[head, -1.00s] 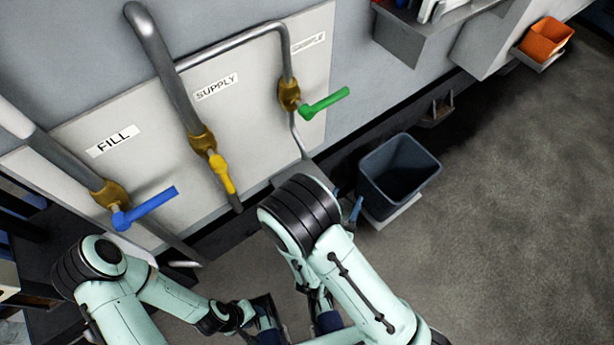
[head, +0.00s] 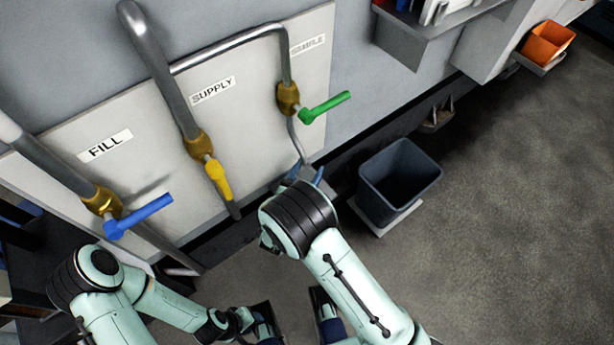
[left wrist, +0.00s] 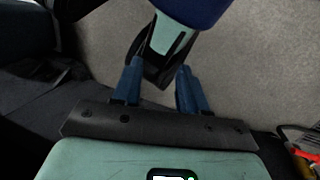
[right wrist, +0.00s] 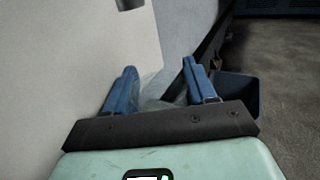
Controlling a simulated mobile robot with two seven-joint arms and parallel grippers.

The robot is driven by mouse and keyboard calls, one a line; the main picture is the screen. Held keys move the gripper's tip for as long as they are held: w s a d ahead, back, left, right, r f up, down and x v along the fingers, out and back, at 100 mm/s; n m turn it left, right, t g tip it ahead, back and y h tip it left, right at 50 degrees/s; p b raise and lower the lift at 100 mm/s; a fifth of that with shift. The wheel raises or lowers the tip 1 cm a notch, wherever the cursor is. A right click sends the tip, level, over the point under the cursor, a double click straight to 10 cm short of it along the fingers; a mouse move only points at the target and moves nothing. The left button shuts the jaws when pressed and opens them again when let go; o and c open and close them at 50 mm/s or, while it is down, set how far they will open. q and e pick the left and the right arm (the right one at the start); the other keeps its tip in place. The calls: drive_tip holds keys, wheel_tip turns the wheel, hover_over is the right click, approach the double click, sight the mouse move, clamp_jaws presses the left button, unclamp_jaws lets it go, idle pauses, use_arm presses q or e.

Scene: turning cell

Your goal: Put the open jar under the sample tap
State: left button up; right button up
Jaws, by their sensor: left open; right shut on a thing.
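The sample tap (head: 289,98), a brass valve with a green lever on a bent pipe, is on the wall panel under the SAMPLE label. Its pipe runs down to just above my right gripper (head: 305,176). In the right wrist view my right gripper (right wrist: 160,90) is shut on the clear jar (right wrist: 158,92), which shows faintly between the blue fingers. A dark pipe end (right wrist: 130,4) is at the top of that view, apart from the jar. My left gripper (left wrist: 157,88) is open and empty, low over the floor near my base. The jar's contents cannot be made out.
The fill valve (head: 104,203) with a blue lever and the supply valve (head: 199,144) with a yellow lever are left of the sample tap. A dark grey bin (head: 400,175) stands right of my right gripper. An orange bin (head: 547,39) is far right. The floor at right is clear.

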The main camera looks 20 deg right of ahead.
wheel_tip(320, 180, down, 3)
drive_tip(key=shift+b, duration=0.35)
drive_tip(key=shift+w+f, duration=0.2)
drive_tip(key=shift+f, duration=0.05)
use_arm(q)
drive_tip(key=shift+w+a+f, duration=0.35)
drive_tip(key=shift+w+f, duration=0.3)
drive_tip(key=shift+w, duration=0.15)
use_arm(e)
drive_tip(key=shift+r, duration=0.1)
use_arm(q)
drive_tip(key=shift+w+f+t, duration=0.1)
drive_tip(key=shift+t, duration=0.2)
use_arm(e)
drive_tip(key=o, duration=1.1)
drive_tip(key=shift+s+a, duration=0.15)
drive_tip(key=shift+a, duration=0.05)
use_arm(q)
drive_tip(key=shift+s+d+r+p, duration=0.35)
drive_tip(key=shift+s+r, duration=0.35)
drive_tip(key=shift+s, duration=0.15)
use_arm(e)
drive_tip(key=v, duration=1.1)
drive_tip(key=shift+s+a, duration=0.15)
drive_tip(key=shift+s, duration=0.15)
